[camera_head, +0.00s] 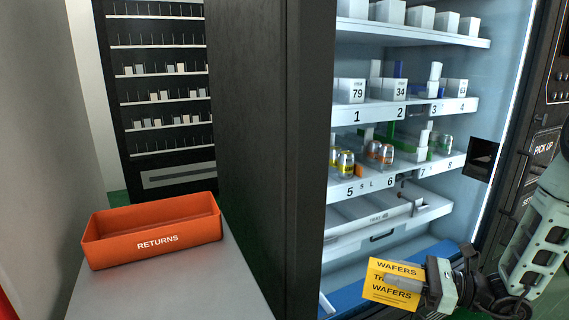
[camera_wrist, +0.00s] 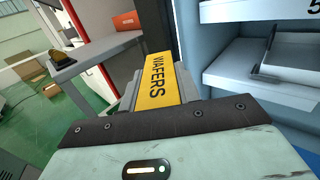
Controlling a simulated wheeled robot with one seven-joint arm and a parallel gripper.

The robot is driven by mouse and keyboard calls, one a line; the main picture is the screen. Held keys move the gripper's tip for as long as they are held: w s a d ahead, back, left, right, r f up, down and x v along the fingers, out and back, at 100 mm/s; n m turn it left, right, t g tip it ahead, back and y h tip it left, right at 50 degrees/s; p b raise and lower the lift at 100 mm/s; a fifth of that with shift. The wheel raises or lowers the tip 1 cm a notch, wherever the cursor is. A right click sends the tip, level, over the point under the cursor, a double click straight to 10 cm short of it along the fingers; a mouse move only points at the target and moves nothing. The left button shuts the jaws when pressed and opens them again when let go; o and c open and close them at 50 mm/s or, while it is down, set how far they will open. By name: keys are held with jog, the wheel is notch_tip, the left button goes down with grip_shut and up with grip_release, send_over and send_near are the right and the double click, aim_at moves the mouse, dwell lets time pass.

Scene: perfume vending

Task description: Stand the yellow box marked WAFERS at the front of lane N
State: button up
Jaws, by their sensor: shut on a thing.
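The yellow box marked WAFERS (camera_head: 391,283) is in my gripper (camera_head: 428,287), in front of the vending machine's lower opening in the head view. My gripper is shut on the box, which sticks out to the left of the jaws, its lettering facing the head camera. In the wrist view the yellow box (camera_wrist: 160,84) shows beyond the dark gripper edge, its lettering running lengthwise. The lane shelves (camera_head: 418,176) carry labels 1 to 4 above and 5 to 8 below, with small letters S and L between 5 and 6. I cannot make out a label N.
An orange RETURNS bin (camera_head: 153,232) stands on a grey table (camera_head: 190,280) at left. The machine's open dark door panel (camera_head: 531,160) is at right. Cans (camera_head: 345,164) and white boxes (camera_head: 351,90) stand in lanes. A white drawer (camera_head: 388,222) lies below them.

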jog(key=d+f+m+t+h, duration=0.2)
jog(key=d+f+m+t, duration=0.15)
jog(key=d+f, duration=0.35)
notch_tip(320, 180, up, 8)
jog(key=d+m+t+h+p, duration=0.2)
jog(key=m+t+h+p, duration=0.3)
jog(key=p, duration=0.9)
jog(key=shift+s+a+f+m+t+h, duration=0.1)
jog(key=shift+s+f+m+t+h, duration=0.6)
jog(key=shift+h, duration=0.95)
jog(key=shift+s+f+m+t+h, duration=0.2)
jog(key=shift+s+f+m+h, duration=0.55)
jog(key=shift+h, duration=0.95)
jog(key=shift+s+a+f+m+t+h, duration=0.1)
jog(key=shift+s+f+m+t+h, duration=0.55)
jog(key=shift+m+h, duration=0.8)
jog(key=shift+s+a+r+n, duration=0.15)
jog(key=shift+r+n, duration=0.15)
jog(key=shift+n, duration=0.05)
